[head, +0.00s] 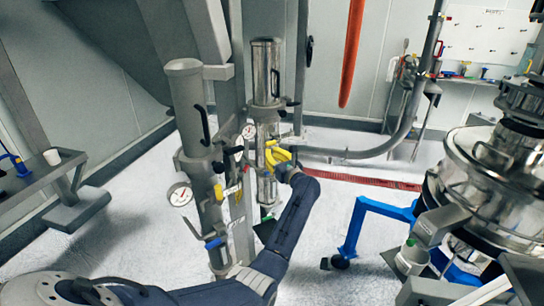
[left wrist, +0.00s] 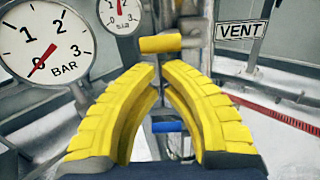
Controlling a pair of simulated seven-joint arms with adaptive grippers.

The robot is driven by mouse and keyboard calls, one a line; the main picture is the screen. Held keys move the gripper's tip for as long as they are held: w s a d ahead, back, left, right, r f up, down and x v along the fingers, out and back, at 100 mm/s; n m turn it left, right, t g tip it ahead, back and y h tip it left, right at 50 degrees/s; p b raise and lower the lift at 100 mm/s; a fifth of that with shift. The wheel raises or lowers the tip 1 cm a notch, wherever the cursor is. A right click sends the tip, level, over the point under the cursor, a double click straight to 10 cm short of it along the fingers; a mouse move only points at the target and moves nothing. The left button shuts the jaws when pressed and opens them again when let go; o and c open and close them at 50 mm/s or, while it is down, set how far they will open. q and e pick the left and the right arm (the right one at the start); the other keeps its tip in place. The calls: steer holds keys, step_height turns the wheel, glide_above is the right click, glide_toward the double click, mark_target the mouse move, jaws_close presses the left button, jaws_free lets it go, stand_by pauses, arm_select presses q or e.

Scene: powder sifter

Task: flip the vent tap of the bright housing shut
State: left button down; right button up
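The bright housing (head: 265,70) is the shiny steel column behind the dull grey one (head: 187,100) in the head view. My left gripper (head: 270,154) is at the bright housing's front, below its gauge (head: 249,131). In the left wrist view the yellow fingers of my left gripper (left wrist: 158,70) curve in until their tips nearly meet, with no object visibly held. A yellow tap handle (left wrist: 160,44) lies crosswise just beyond the tips, near the VENT sign (left wrist: 240,31). Contact with it cannot be told. A blue handle (left wrist: 168,126) shows between the fingers, farther off.
The grey housing has its own gauge (head: 180,194) and a blue lever (head: 214,243) close to my left arm. A blue wheeled frame (head: 352,232) and a steel sifter (head: 490,165) stand at the right. Open floor lies left of the columns.

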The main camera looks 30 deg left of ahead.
arm_select(q)
steer(key=shift+s+a+r+m, duration=0.15)
steer(key=shift+r+m, duration=0.1)
steer(key=shift+m, duration=0.35)
steer(key=shift+s+r+m, duration=0.15)
steer(key=shift+r+m, duration=0.05)
steer(key=shift+m, duration=0.4)
